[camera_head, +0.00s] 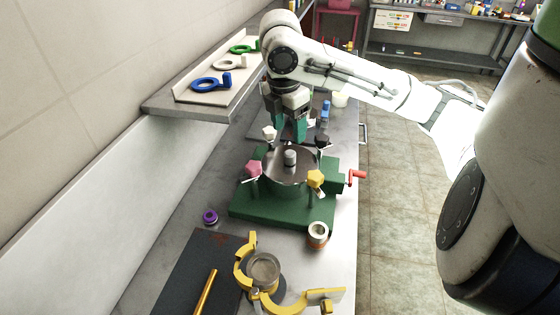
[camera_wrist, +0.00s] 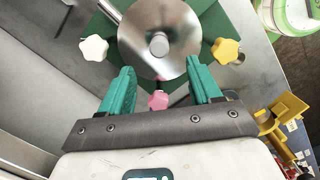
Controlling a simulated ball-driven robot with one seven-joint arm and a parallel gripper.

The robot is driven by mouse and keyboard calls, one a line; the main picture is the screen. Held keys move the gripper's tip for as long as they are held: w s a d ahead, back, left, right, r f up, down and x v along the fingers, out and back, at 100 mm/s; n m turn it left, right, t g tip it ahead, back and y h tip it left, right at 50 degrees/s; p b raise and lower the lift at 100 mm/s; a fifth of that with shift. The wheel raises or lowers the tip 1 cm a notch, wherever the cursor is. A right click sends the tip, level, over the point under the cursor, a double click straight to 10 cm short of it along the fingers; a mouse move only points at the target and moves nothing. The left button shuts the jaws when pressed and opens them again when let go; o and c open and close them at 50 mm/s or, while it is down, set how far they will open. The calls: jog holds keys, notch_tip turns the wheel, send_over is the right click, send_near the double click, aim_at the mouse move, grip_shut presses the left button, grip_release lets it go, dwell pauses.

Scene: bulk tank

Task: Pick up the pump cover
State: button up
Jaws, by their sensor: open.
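The pump cover appears to be the shiny round metal disc (camera_head: 275,172) with a short grey knob (camera_head: 290,157) at its centre. It lies on a green base (camera_head: 262,206) on the metal bench. In the wrist view the disc (camera_wrist: 172,24) and its knob (camera_wrist: 159,44) are ahead of the fingertips. My gripper (camera_head: 293,132) has teal fingers pointing down, above the disc's far side. In the wrist view my gripper (camera_wrist: 163,68) is open, with nothing held between its fingers.
Pink (camera_head: 253,168), yellow (camera_head: 316,178), white (camera_head: 269,132) and black (camera_head: 322,142) star knobs surround the disc. A red crank (camera_head: 354,177) sticks out right. A yellow clamp (camera_head: 242,262) and an orange-white ring part (camera_head: 317,234) stand nearer. A shelf (camera_head: 205,107) holds colored rings.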

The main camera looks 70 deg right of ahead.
aim_at(290, 152)
jog(key=f, duration=0.6)
jog(key=d+f, duration=0.1)
jog(key=f, duration=0.2)
jog(key=shift+s+f, duration=0.1)
jog(key=shift+s, duration=0.05)
jog(key=shift+c, duration=0.4)
grip_shut()
